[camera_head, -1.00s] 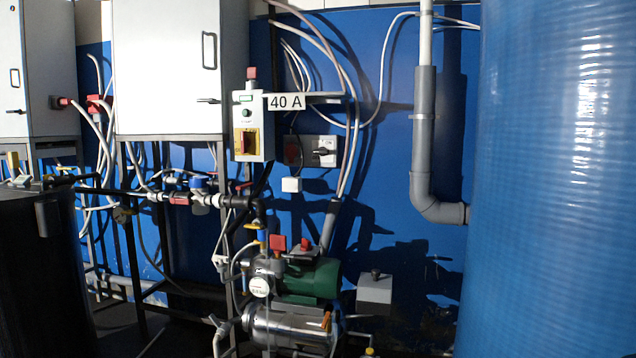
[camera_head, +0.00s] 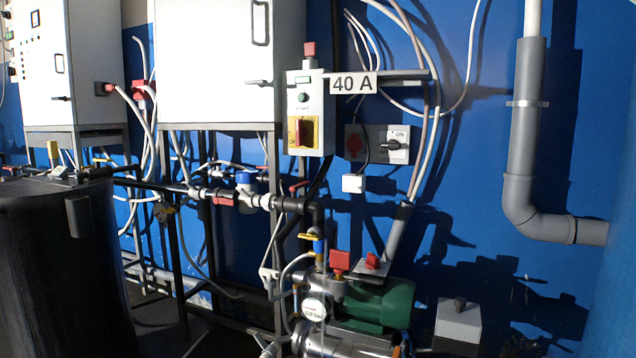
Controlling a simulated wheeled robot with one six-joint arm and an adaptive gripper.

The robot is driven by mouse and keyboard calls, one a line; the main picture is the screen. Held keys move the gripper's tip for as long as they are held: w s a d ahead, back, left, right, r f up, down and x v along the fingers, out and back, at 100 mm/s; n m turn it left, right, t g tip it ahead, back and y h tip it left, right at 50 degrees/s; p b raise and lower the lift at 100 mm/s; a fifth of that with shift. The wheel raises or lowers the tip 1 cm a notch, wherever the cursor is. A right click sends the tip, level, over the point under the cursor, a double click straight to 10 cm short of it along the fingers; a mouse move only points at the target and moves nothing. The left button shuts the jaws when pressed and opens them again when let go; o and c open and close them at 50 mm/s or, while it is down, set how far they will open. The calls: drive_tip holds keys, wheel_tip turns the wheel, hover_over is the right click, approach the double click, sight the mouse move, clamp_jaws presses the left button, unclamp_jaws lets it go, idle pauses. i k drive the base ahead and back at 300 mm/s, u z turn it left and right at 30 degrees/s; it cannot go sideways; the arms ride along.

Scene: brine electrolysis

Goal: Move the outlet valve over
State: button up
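I cannot tell which valve is the outlet valve. A red valve handle (camera_head: 340,261) stands on top of the pump piping, left of the green pump motor (camera_head: 375,304). A yellow handle (camera_head: 309,237) shows on the pipe just above and left of it. A pressure gauge (camera_head: 314,309) faces me below the red valve handle. My gripper is not in view.
A black tank (camera_head: 65,270) stands at the left. A control box (camera_head: 309,110) and white cabinets (camera_head: 215,60) hang above the piping. A grey box (camera_head: 457,322) stands right of the motor. A blue tank (camera_head: 615,290) edges the right side.

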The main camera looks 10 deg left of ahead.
sight(293, 188)
drive_tip(key=u, duration=0.25)
drive_tip(key=i, duration=0.7)
drive_tip(key=u, duration=0.5)
